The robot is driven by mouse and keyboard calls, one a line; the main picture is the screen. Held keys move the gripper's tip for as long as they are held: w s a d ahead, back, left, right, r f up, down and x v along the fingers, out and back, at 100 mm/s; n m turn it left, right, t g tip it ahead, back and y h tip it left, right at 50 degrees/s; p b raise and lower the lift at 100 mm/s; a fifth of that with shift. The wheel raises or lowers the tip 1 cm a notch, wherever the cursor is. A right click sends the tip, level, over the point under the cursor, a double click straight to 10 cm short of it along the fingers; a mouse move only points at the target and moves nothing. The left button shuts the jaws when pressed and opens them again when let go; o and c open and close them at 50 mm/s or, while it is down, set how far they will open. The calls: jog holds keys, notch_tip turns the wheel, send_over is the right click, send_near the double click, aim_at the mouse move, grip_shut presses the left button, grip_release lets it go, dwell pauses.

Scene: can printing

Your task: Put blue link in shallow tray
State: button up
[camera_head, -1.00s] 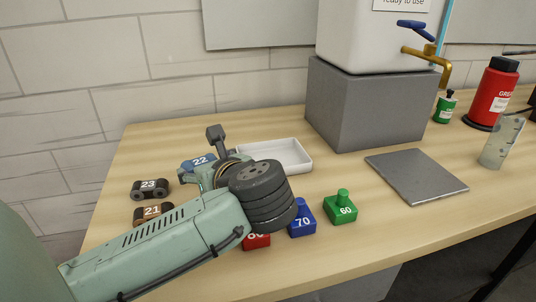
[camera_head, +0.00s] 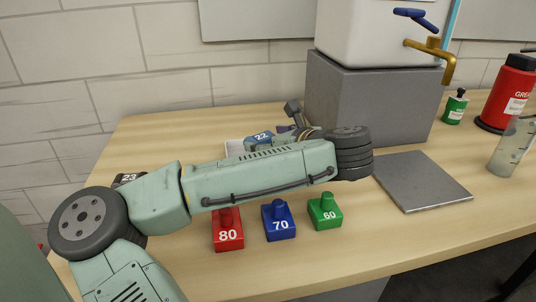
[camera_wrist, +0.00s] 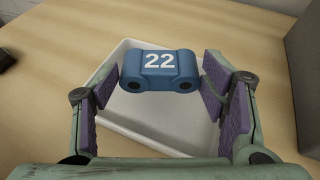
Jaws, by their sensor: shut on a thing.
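The blue link (camera_head: 262,137), marked 22, is in my gripper (camera_head: 284,134). In the wrist view the blue link (camera_wrist: 160,70) lies crosswise between the purple finger pads of my gripper (camera_wrist: 158,78), number facing up. The white shallow tray (camera_wrist: 150,125) shows beneath and behind the link, which appears above it; the exact height is hard to tell. In the head view only a small part of the tray (camera_head: 234,147) shows; my arm hides the rest.
Red 80 (camera_head: 228,236), blue 70 (camera_head: 280,225) and green 60 (camera_head: 325,215) blocks stand in front of my arm. The link marked 23 (camera_head: 130,178) is partly hidden at left. A grey block (camera_head: 375,105) stands behind and a flat grey plate (camera_head: 420,182) lies right.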

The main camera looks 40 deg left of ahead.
jog(key=shift+f+b, duration=1)
jog(key=shift+f, duration=0.6)
jog(key=shift+f, duration=0.2)
jog(key=o, duration=1)
jog(key=shift+r, duration=0.1)
